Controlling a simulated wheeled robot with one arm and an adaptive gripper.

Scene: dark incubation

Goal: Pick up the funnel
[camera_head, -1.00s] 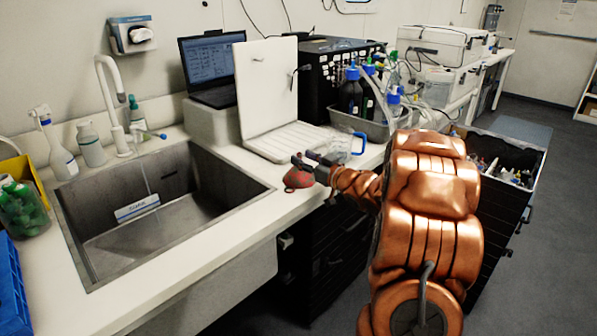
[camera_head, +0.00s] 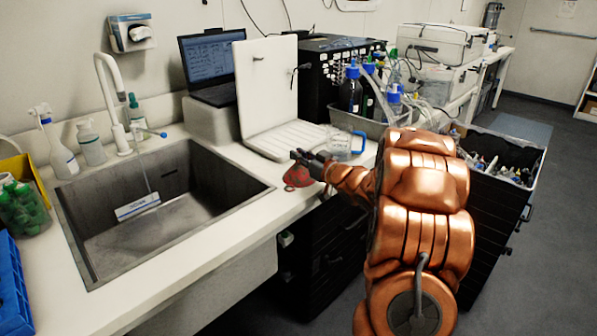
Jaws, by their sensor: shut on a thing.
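A small red funnel (camera_head: 296,177) is at the counter's front edge, to the right of the sink. My gripper (camera_head: 302,157) is at the funnel's upper part, with its dark fingers shut on it. The funnel's wide end faces down and to the left. The fingers hide its top, and I cannot tell whether its lower rim touches the counter.
A steel sink (camera_head: 95,262) lies to the left. Behind my gripper are a white open-lidded device (camera_head: 268,95) and a clear jug with a blue handle (camera_head: 342,143). A grey tray (camera_head: 372,127) holds blue-capped bottles. The counter in front of the sink is clear.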

